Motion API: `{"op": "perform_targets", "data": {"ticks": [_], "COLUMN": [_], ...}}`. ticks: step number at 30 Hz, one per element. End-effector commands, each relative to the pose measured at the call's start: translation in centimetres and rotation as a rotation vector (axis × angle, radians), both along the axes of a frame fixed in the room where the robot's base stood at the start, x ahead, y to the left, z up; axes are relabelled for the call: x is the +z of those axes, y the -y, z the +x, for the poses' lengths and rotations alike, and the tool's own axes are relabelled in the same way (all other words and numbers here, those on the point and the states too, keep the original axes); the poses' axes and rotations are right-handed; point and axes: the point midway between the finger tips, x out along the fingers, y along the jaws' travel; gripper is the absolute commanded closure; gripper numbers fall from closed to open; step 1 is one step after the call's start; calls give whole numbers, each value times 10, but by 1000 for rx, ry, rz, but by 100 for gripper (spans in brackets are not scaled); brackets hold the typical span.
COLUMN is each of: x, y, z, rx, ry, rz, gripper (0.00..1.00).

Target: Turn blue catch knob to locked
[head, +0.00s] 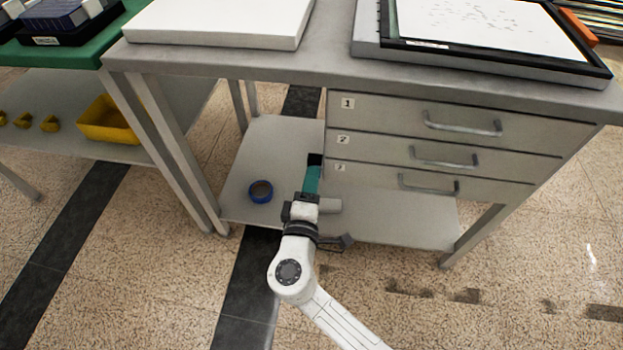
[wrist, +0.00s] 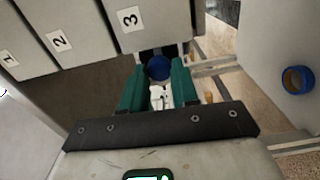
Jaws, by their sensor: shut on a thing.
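The blue catch knob (wrist: 159,68) shows in the wrist view, just below the drawer marked 3. My gripper (wrist: 158,82) has its two green fingers on either side of the knob and is shut on it. In the head view my gripper (head: 314,176) reaches under the workbench at the left side of the drawer unit. There the arm and fingers hide the knob. The knob's locked or unlocked marking cannot be made out.
Drawers numbered 1, 2 and 3 (head: 431,165) with bar handles sit right of my gripper. A blue ring-shaped roll (head: 260,191) lies on the lower shelf (head: 240,209), left of my gripper. Bench legs (head: 172,140) stand further left.

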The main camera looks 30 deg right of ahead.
Motion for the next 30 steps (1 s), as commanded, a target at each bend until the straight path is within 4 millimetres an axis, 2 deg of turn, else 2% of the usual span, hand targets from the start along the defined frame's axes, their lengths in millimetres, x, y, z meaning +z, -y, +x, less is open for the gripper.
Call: {"op": "perform_targets", "data": {"ticks": [19, 20, 27, 30], "x": [-2, -2, -1, -1], "y": [-1, -2, -1, -1], "z": [0, 0, 0, 0], "rx": [4, 4, 2, 2], "ry": [-33, -33, -30, -30], "rz": [-40, -40, -40, -40], "gripper": [100, 69, 46, 46]}}
